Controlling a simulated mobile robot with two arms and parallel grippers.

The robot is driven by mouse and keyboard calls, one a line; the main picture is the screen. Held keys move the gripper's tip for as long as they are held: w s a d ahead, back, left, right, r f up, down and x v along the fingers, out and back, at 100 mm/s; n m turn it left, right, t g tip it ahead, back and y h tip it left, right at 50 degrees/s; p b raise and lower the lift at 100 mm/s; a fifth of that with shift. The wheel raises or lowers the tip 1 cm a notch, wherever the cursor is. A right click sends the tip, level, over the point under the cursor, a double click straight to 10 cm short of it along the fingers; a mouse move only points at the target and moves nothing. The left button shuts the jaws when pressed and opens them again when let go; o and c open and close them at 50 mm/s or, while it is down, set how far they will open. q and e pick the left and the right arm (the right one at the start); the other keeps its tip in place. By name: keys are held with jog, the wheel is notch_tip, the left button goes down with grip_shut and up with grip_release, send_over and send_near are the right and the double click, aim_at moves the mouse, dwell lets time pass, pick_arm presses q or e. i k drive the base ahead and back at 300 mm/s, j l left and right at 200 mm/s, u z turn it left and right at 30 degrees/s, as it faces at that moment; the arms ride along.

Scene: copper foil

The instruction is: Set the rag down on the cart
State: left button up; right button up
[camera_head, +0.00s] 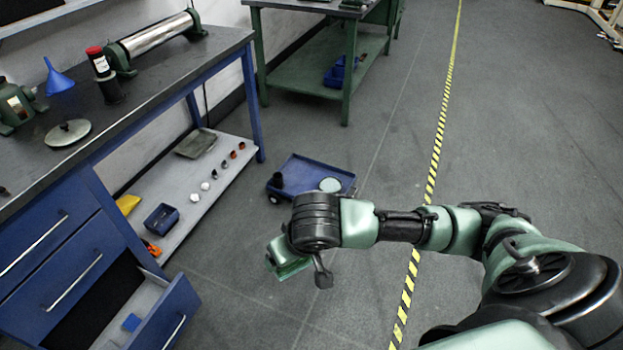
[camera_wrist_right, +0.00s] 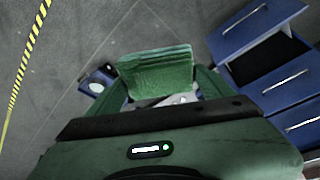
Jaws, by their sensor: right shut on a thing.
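The rag (camera_wrist_right: 157,76) is a folded green cloth in the right wrist view, held between the fingers of my right gripper (camera_wrist_right: 162,92). In the head view my right gripper (camera_head: 296,267) hangs in the air above the floor, left of the wrist; the rag is hard to tell from the green fingers there. The cart (camera_head: 311,174) is a low blue cart on wheels, standing on the floor beyond my right wrist. A dark cup and a pale round thing are on its top. My left gripper is in neither view.
A blue workbench (camera_head: 203,60) with a lower shelf stands at the left; one of its drawers (camera_head: 165,318) is open. A green table (camera_head: 318,68) stands at the back. A yellow-black floor stripe (camera_head: 436,150) runs past the cart. The floor around is mostly clear.

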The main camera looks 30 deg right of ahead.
aim_at(302, 173)
jog(key=i+l+z, duration=0.2)
jog(key=i, duration=0.25)
jog(key=i+l+z, duration=0.45)
jog(key=i, duration=0.5)
